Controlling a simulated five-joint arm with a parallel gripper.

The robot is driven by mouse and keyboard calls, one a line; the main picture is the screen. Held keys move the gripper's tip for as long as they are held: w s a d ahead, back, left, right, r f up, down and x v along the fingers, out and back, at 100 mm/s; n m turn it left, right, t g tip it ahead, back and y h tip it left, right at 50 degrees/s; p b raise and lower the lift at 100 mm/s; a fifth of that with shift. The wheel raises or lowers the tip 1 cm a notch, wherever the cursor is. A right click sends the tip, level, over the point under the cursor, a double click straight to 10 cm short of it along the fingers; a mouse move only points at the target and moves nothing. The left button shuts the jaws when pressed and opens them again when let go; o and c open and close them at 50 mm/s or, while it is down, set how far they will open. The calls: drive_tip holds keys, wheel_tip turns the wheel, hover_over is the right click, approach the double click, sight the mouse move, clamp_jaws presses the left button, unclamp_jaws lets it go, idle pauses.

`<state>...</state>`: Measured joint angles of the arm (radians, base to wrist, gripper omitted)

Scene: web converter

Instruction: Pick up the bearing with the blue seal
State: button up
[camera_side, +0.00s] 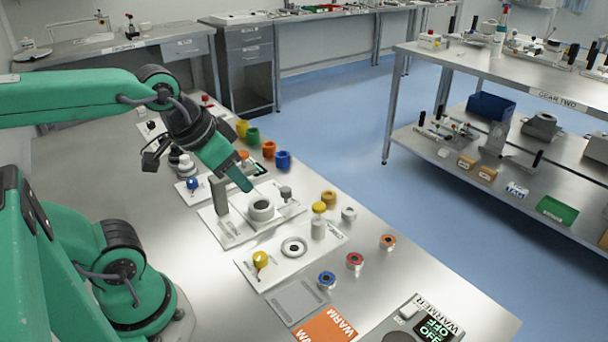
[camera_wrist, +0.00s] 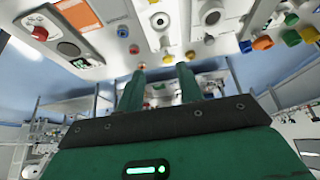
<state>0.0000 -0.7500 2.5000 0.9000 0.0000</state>
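The bearing with the blue seal (camera_side: 327,281) stands on the bench near its front edge, in the side view. It also shows small at the upper left of the wrist view (camera_wrist: 122,31). A red-sealed bearing (camera_side: 354,261) and an orange-sealed bearing (camera_side: 388,242) stand in a slanting row beyond it. My gripper (camera_side: 246,187) hangs above the white fixture plates, up and left of the blue-sealed bearing and well apart from it. In the wrist view its two fingers (camera_wrist: 160,72) are spread with nothing held between them.
White plates carry a grey ring (camera_side: 261,210), a flat ring (camera_side: 294,247) and a yellow-knobbed part (camera_side: 260,260). An orange WARM mat (camera_side: 327,328) and a warmer (camera_side: 424,326) lie at the front. Coloured cups (camera_side: 283,160) line the far edge.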

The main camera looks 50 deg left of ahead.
drive_tip(key=o, duration=0.5)
drive_tip(key=shift+o, duration=0.2)
drive_tip(key=shift+w, duration=0.15)
